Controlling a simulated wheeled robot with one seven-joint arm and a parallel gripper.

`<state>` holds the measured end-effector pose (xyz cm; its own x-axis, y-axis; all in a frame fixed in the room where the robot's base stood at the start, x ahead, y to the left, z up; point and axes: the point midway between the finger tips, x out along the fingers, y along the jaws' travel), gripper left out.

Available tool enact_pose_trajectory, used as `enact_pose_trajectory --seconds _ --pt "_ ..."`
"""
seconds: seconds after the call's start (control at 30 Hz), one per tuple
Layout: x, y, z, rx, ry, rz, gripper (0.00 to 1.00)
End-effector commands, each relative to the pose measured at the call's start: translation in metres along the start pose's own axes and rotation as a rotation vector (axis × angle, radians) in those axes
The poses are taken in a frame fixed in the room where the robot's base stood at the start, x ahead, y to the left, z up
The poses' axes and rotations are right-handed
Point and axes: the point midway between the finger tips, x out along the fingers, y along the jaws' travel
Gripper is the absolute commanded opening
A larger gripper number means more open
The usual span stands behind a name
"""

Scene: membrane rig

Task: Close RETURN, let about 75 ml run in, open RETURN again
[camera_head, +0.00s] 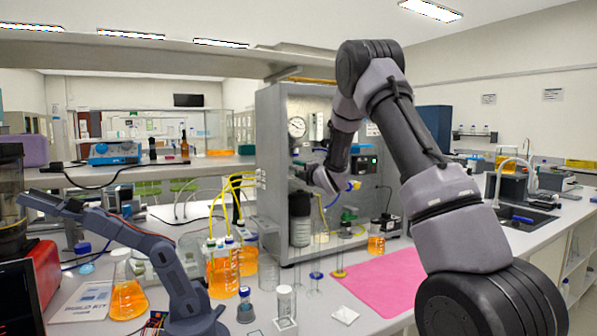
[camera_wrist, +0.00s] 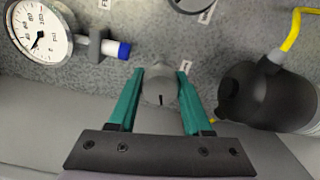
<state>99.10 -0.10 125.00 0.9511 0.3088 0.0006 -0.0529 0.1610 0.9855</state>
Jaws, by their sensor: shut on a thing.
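In the wrist view, the two teal fingers of my gripper (camera_wrist: 161,76) are closed around a round grey knob (camera_wrist: 160,92) on the speckled panel. The knob carries a short dark mark that points down in the picture. Its label is not readable, so I cannot tell from lettering whether it is RETURN. In the head view, my wrist reaches the front of the grey rig (camera_head: 272,150), and the fingers are mostly hidden. Tall, thin glass cylinders with a blue foot (camera_head: 316,275) and a yellow foot (camera_head: 339,273) stand below. Their liquid level is too small to read.
A pressure gauge (camera_wrist: 40,32) and a blue-ended fitting (camera_wrist: 123,50) sit left of the knob. A black vessel (camera_wrist: 262,95) with a yellow tube is close on the right. Orange-filled bottles (camera_head: 222,275) and a pink mat (camera_head: 380,283) occupy the bench.

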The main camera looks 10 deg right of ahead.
Motion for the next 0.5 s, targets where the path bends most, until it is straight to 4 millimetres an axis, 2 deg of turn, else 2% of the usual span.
enact_pose_trajectory --seconds 0.5 --pt "-0.0001 -0.0028 -0.0014 -0.491 0.003 -0.002 0.0"
